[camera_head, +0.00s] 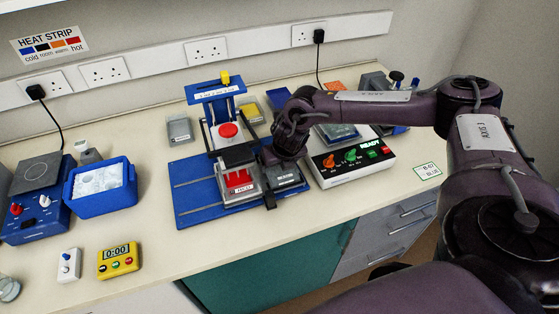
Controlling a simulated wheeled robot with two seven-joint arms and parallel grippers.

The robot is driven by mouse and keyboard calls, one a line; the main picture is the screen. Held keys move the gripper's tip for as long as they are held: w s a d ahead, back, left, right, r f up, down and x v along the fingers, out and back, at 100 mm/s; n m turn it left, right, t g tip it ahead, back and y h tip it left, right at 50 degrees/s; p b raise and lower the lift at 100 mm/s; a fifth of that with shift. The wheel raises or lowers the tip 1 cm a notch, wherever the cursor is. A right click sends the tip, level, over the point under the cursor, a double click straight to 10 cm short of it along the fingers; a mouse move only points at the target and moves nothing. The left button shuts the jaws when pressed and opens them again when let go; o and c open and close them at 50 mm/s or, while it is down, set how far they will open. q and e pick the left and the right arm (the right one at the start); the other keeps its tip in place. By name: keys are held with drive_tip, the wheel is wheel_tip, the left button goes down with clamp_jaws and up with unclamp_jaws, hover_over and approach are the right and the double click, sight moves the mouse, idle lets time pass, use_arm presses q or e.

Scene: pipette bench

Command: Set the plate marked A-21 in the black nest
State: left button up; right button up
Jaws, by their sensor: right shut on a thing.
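My right gripper (279,164) reaches in from the right, low over the right part of the blue base (196,195). It is shut on a grey plate (288,179), which shows just below the hand. I cannot read a marking on this plate. Black parts, seemingly the black nest (270,201), show at the plate's lower left edge; the hand and plate hide most of that spot. I cannot tell whether the plate is seated or held just above. My left gripper is not in view.
A blue ice bucket (103,198) and yellow timer (118,260) are left.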

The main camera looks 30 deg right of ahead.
drive_tip(key=shift+f, duration=0.1)
drive_tip(key=shift+f, duration=0.1)
drive_tip(key=shift+f, duration=0.15)
drive_tip(key=o, duration=1)
drive_tip(key=shift+r, duration=0.45)
drive_tip(key=b+v, duration=0.1)
drive_tip(key=v, duration=0.6)
drive_tip(key=shift+s+b, duration=0.2)
drive_tip(key=shift+b, duration=0.1)
